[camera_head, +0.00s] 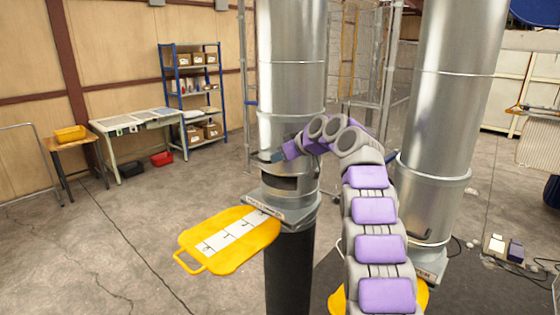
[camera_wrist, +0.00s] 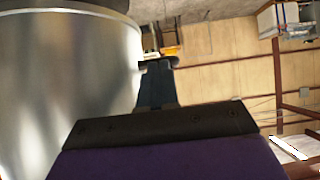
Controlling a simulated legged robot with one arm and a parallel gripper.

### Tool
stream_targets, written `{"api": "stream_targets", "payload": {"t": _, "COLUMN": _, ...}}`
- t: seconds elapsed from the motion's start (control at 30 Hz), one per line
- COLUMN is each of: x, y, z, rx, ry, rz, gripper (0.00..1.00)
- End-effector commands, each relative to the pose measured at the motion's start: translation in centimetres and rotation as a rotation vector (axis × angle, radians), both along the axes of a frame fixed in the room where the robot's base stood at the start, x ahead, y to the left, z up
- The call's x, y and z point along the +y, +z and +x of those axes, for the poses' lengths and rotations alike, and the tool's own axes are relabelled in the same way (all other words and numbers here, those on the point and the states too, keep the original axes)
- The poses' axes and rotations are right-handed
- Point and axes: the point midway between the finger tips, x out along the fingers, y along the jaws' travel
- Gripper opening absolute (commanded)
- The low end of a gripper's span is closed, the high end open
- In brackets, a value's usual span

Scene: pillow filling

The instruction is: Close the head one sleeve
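The left metal column (camera_head: 292,60), with a lower metal sleeve (camera_head: 285,145) and a dark slot in it, appears to be head one. Its base plate (camera_head: 290,212) bears a label too small to read. A yellow plate (camera_head: 228,262) with a white marked strip and a loop handle sticks out left from under the base plate. My gripper (camera_head: 277,157) is at the sleeve's front, above the slot. In the wrist view, my dark blue fingers (camera_wrist: 155,85) are beside the curved metal surface (camera_wrist: 70,80). I cannot tell whether they touch it or grip anything.
A second metal column (camera_head: 450,100) stands to the right, with yellow showing at its foot. A dark post (camera_head: 288,275) supports the left column. A worktable (camera_head: 138,125), a blue shelf rack (camera_head: 195,90) and a stand with a yellow bin (camera_head: 70,134) are at the back left.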

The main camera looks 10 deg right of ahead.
Motion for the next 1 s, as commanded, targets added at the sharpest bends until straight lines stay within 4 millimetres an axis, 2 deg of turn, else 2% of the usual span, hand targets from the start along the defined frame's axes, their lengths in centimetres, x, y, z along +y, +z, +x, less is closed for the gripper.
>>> {"api": "stream_targets", "payload": {"t": 0.03, "x": 0.2, "y": -1.3, "z": 0.0, "rx": 0.002, "ry": 0.002, "rz": 0.001, "gripper": 0.00}}
{"api": "stream_targets", "payload": {"t": 0.5, "x": 0.4, "y": -6.4, "z": 0.0, "rx": 0.001, "ry": 0.004, "rz": -0.001, "gripper": 0.00}}
{"api": "stream_targets", "payload": {"t": 0.73, "x": 0.4, "y": -7.6, "z": 0.1, "rx": -0.001, "ry": 0.004, "rz": 0.001, "gripper": 0.00}}
{"api": "stream_targets", "payload": {"t": 1.0, "x": 0.4, "y": -7.8, "z": 0.1, "rx": 0.000, "ry": 0.004, "rz": -0.001, "gripper": 0.00}}
